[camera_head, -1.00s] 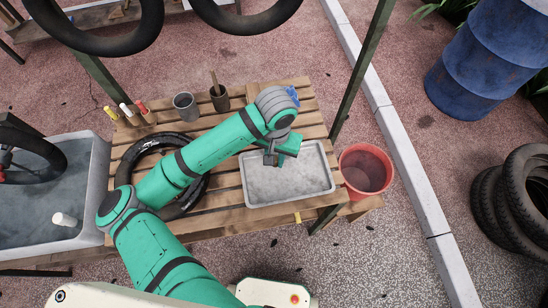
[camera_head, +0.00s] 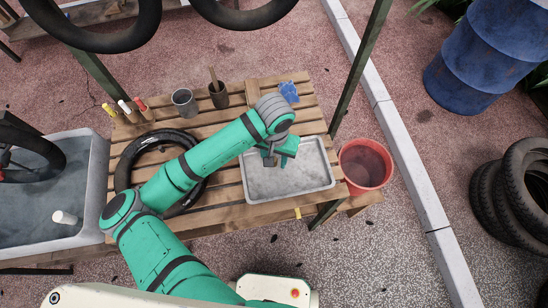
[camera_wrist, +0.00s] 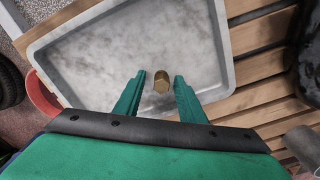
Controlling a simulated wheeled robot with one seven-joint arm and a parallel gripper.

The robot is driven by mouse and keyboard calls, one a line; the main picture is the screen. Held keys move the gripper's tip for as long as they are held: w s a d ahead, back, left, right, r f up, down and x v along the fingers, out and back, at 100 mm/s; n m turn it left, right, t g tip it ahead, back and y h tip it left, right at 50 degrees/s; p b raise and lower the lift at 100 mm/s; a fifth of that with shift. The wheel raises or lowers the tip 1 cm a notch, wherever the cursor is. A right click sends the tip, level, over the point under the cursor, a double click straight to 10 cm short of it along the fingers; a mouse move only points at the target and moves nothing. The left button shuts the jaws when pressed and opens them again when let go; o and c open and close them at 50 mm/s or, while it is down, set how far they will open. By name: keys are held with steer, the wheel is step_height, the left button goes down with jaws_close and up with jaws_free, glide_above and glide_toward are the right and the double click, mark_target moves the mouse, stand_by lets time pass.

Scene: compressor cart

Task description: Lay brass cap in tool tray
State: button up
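The brass cap (camera_wrist: 161,81) is a small faceted gold piece in the wrist view, over the grey floor of the tool tray. It sits between and slightly beyond my two fingertips, with a gap on each side. I cannot tell whether it touches the tray floor. The tool tray (camera_head: 310,180) is a shallow grey rectangular tray on the slatted bench; its rim shows in the wrist view (camera_wrist: 222,45). My gripper (camera_wrist: 159,82) is open, pointing down over the left part of the tray in the head view (camera_head: 279,160). The cap is hidden there.
A red bucket (camera_head: 365,167) stands right of the tray. A blue cloth (camera_head: 289,91), a grey cup (camera_head: 184,101) and a dark pot (camera_head: 219,97) are along the bench's back. A black tyre (camera_head: 130,160) lies left of the tray, partly under my arm.

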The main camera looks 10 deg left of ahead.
step_height(320, 180, up, 12)
steer(key=shift+r, duration=0.2)
stand_by(0.4)
stand_by(0.5)
